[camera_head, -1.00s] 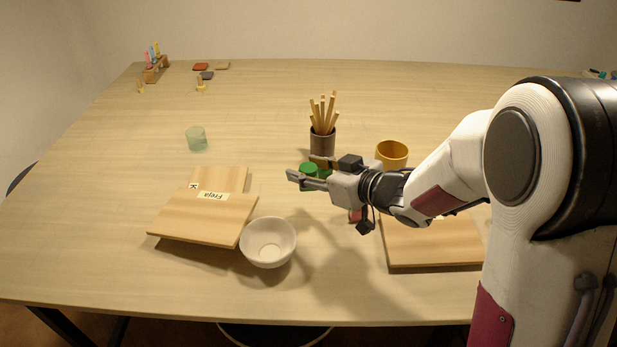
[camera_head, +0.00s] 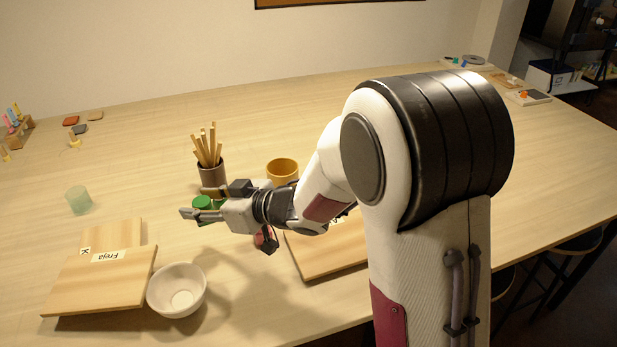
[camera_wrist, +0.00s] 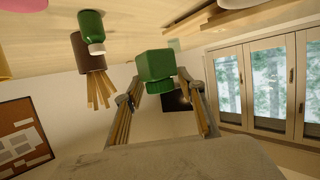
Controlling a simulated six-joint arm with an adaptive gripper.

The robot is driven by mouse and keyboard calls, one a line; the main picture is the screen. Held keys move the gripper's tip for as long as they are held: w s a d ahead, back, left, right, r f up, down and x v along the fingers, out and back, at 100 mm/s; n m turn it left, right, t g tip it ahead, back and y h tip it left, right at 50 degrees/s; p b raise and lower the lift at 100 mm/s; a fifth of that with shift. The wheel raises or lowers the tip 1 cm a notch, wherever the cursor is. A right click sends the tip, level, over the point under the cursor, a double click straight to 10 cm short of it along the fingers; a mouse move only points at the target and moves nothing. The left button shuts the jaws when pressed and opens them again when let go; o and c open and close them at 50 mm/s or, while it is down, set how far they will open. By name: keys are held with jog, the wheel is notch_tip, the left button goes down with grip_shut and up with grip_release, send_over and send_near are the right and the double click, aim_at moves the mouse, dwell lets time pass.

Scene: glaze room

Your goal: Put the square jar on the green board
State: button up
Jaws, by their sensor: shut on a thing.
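In the wrist view, which looks upside down, my gripper (camera_wrist: 160,95) is shut on a green square jar (camera_wrist: 155,64) with a round green cap. The jar sits between the two fingers. In the head view my gripper (camera_head: 197,202) is over the table in front of the stick cup, with green (camera_head: 202,203) showing at its fingers. A second green jar (camera_wrist: 91,24) with a pale top stands near the cup in the wrist view. No board that looks green shows; the boards I see are pale wood.
A brown cup of sticks (camera_head: 212,173) and a yellow mug (camera_head: 283,171) stand behind my gripper. A white bowl (camera_head: 177,291) and a wooden board labelled Freja (camera_head: 95,285) are at front left. Another wooden board (camera_head: 320,255) lies partly under my arm. A pale green glass (camera_head: 78,200) is left.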

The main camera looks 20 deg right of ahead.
jog(key=w+d+m+t+h, duration=0.1)
jog(key=w+d, duration=0.3)
jog(key=d, duration=0.8)
jog(key=w+d+r+m+t+h, duration=0.1)
jog(key=w+d+m+h, duration=0.2)
jog(key=d, duration=1)
jog(key=w+d+m+t+h, duration=0.1)
jog(key=w+d, duration=0.5)
jog(key=d, duration=0.6)
jog(key=shift+w+d+r+m+t+h, duration=0.15)
jog(key=shift+w+d+m+t+h, duration=0.25)
jog(key=shift+h, duration=0.2)
jog(key=shift+f, duration=3.15)
jog(key=shift+f, duration=1.9)
jog(key=shift+f, duration=0.1)
